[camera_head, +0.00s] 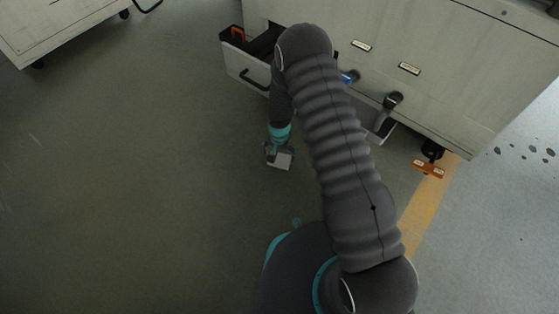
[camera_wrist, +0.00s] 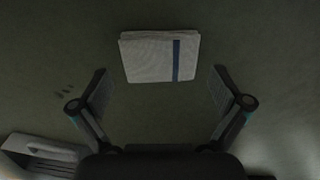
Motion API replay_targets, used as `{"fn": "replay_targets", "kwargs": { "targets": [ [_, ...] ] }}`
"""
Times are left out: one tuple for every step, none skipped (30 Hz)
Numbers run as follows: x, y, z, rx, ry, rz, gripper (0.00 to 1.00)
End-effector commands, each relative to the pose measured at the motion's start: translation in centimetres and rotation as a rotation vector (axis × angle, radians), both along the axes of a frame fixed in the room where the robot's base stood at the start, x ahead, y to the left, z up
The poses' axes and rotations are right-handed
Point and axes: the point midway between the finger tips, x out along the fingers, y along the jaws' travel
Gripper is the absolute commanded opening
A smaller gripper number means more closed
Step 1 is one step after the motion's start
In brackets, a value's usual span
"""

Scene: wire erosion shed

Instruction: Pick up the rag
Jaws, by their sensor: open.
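The rag (camera_wrist: 150,58) is a folded, pale grey cloth with a dark blue stripe near its right side. In the wrist view it lies flat on the dark green floor at the upper middle. My gripper (camera_wrist: 160,90) is open and empty, its two fingers spread to either side, below the rag in the picture and not touching it. In the head view my gripper (camera_head: 277,155) hangs low over the floor in front of the cabinet. A pale patch (camera_head: 284,161) shows right at the fingers and looks like the rag, partly hidden by them.
A large pale cabinet (camera_head: 440,85) stands at the back right, with an open drawer (camera_head: 240,65) behind my arm. A pale corner with a handle (camera_wrist: 40,150) shows at the lower left of the wrist view. Another cabinet (camera_head: 60,30) is at upper left. The floor at left is clear.

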Motion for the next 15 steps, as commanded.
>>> {"fn": "replay_targets", "kwargs": {
  "targets": [
    [0.2,-0.1,-1.0,-0.001,0.001,-0.001,1.0],
    [0.2,-0.2,-1.4,0.0,0.002,-0.001,1.0],
    [0.2,-0.1,-1.9,-0.001,0.001,0.0,1.0],
    [0.2,-0.1,-2.2,-0.001,0.001,0.0,1.0],
    [0.2,-0.1,-2.5,0.0,0.001,0.0,1.0],
    [0.2,-0.1,-2.8,0.0,0.0,0.001,1.0],
    [0.2,-0.1,-2.9,0.0,0.0,0.001,1.0],
    [0.2,-0.1,-3.0,0.0,0.0,0.001,1.0],
    [0.2,-0.1,-3.1,0.0,-0.001,0.001,1.0],
    [0.2,-0.1,-3.1,0.0,-0.001,0.001,1.0],
    [0.2,-0.1,-3.1,0.0,-0.001,0.001,1.0],
    [0.2,-0.1,-3.1,0.0,-0.001,0.001,1.0],
    [0.2,-0.1,-3.1,0.0,-0.001,0.001,1.0],
    [0.2,-0.1,-3.1,0.0,-0.001,0.001,1.0],
    [0.2,-0.1,-3.1,0.0,-0.001,0.001,1.0]
  ]
}}
